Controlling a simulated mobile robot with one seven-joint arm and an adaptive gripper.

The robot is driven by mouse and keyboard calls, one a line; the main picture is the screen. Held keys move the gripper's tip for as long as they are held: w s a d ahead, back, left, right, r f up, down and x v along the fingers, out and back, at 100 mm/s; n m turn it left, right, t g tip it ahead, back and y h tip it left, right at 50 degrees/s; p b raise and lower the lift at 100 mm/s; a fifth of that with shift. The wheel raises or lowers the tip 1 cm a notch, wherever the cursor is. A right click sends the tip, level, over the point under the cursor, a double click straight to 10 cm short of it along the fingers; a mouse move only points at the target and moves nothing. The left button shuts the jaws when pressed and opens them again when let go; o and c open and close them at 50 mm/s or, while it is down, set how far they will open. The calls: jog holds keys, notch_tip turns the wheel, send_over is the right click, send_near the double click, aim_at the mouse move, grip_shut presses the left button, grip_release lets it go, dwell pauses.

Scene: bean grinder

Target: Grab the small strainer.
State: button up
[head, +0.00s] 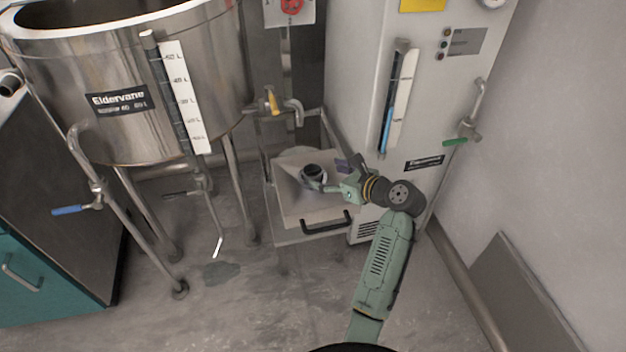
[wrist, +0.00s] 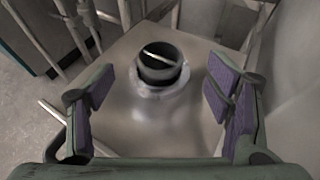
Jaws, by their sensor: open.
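A small dark round cup with a pale collar around its base, which seems to be the small strainer (head: 313,172), stands on a metal tray (head: 296,207). In the wrist view the strainer (wrist: 158,66) sits ahead of my fingers, slightly left of centre, with a light bar across its dark mouth. My gripper (head: 334,177) is open and empty, just right of the strainer in the head view. In the wrist view its purple-padded fingers (wrist: 163,88) are spread wide, with the strainer beyond the gap between them. Whether it has mesh is too small to tell.
A large steel kettle (head: 110,90) on legs stands at the left, with a blue-handled valve (head: 72,210). A pale cabinet (head: 375,45) stands close behind my gripper. The tray has a black handle (head: 325,224) at its front. Open floor lies in front.

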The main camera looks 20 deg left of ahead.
aim_at(305, 168)
jog(key=x, duration=0.4)
jog(key=shift+w+a+f, duration=0.15)
jog(key=shift+a, duration=0.15)
jog(key=c, duration=1.6)
